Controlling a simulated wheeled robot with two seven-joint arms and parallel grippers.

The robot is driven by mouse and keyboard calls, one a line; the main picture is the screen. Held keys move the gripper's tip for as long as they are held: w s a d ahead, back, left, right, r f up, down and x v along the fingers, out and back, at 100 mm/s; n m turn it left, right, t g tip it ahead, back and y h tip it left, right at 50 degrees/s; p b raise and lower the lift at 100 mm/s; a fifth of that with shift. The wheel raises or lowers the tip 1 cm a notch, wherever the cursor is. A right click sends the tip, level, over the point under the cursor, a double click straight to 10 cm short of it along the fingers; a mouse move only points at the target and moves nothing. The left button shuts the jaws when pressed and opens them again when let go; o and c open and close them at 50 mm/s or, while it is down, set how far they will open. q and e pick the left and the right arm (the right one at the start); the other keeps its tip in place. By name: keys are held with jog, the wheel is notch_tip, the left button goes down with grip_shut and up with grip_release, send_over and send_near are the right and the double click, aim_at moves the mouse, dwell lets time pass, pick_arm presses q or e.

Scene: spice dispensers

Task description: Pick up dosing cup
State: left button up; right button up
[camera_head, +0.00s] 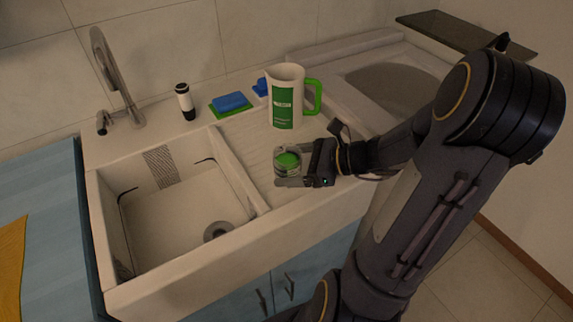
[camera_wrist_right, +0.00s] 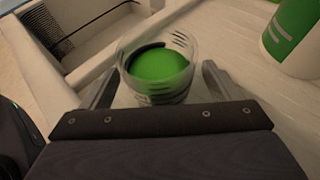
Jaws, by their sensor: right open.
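The dosing cup (camera_head: 287,160) is a small clear cup with green inside, on the sink's drainboard in the head view. In the right wrist view the cup (camera_wrist_right: 157,72) sits between the two fingers, with some room on either side. My right gripper (camera_head: 284,168) is open around the cup, with the fingers low beside it. The right gripper (camera_wrist_right: 158,85) also shows in the wrist view, where the cup's lower front is partly hidden by the gripper body. My left gripper is not in view.
A white and green jug (camera_head: 285,97) stands behind the cup. A blue sponge (camera_head: 230,102), a dark and white bottle (camera_head: 185,102) and a faucet (camera_head: 118,80) line the back. The sink basin (camera_head: 180,225) lies open to the left.

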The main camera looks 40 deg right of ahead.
jog(key=shift+w+a+f, duration=0.2)
jog(key=shift+w+a, duration=0.2)
jog(key=shift+w, duration=0.05)
jog(key=c, duration=1.2)
jog(key=shift+r, duration=0.2)
